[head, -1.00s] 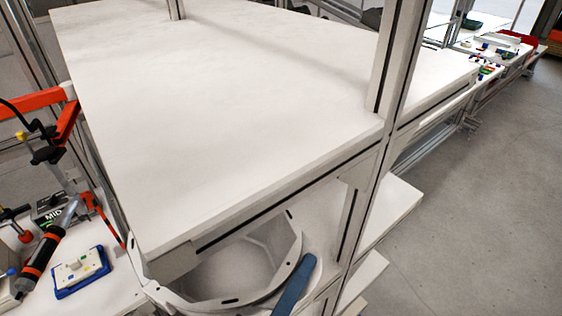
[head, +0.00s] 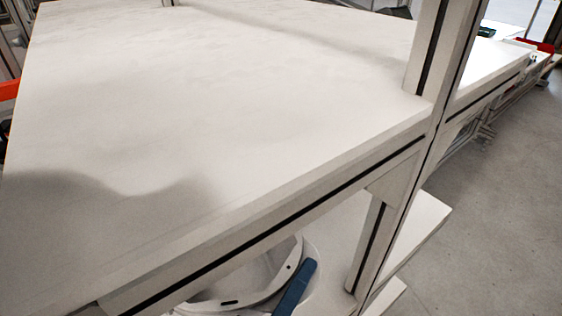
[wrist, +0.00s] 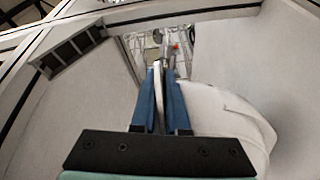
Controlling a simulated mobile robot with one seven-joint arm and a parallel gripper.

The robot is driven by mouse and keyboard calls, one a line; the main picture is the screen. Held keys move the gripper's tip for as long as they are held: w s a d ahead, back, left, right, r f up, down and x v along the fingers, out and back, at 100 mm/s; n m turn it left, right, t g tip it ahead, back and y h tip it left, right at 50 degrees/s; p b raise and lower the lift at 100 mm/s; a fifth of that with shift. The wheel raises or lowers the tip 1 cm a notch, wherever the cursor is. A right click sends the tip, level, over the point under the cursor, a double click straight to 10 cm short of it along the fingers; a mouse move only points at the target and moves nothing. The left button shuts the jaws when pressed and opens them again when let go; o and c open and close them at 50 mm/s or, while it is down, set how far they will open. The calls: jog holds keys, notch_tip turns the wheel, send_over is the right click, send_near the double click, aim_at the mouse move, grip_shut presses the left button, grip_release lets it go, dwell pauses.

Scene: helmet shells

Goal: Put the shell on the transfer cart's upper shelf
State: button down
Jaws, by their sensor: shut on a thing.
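The shell (head: 262,288) is a pale, hollow piece with a slotted rim, low in the head view and partly hidden under the front edge of a broad white shelf (head: 220,110). This shelf looks like the cart's upper shelf, and its visible top is bare. My gripper's blue finger (head: 296,288) is at the right side of the shell's rim. In the wrist view my gripper (wrist: 163,78) has its two blue fingers closed on the thin pale rim, and the shell's rounded wall (wrist: 232,118) bulges to the right.
A metal upright (head: 425,110) stands at the shelf's right front corner. A lower white board (head: 425,222) juts out below it. Grey floor (head: 505,200) is open at the right. A further bench (head: 525,65) with small items is at the far right.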

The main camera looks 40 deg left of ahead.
jog(key=shift+a+r+b, duration=0.15)
jog(key=shift+a+b, duration=0.3)
jog(key=shift+a, duration=0.4)
jog(key=shift+w+a+r+m, duration=0.1)
jog(key=shift+w+a+m, duration=0.05)
jog(key=shift+w+m, duration=0.3)
jog(key=f+p+x, duration=0.3)
jog(key=x, duration=1.4)
jog(key=shift+w+f, duration=0.15)
jog(key=c, duration=0.9)
grip_release()
jog(key=shift+f, duration=0.1)
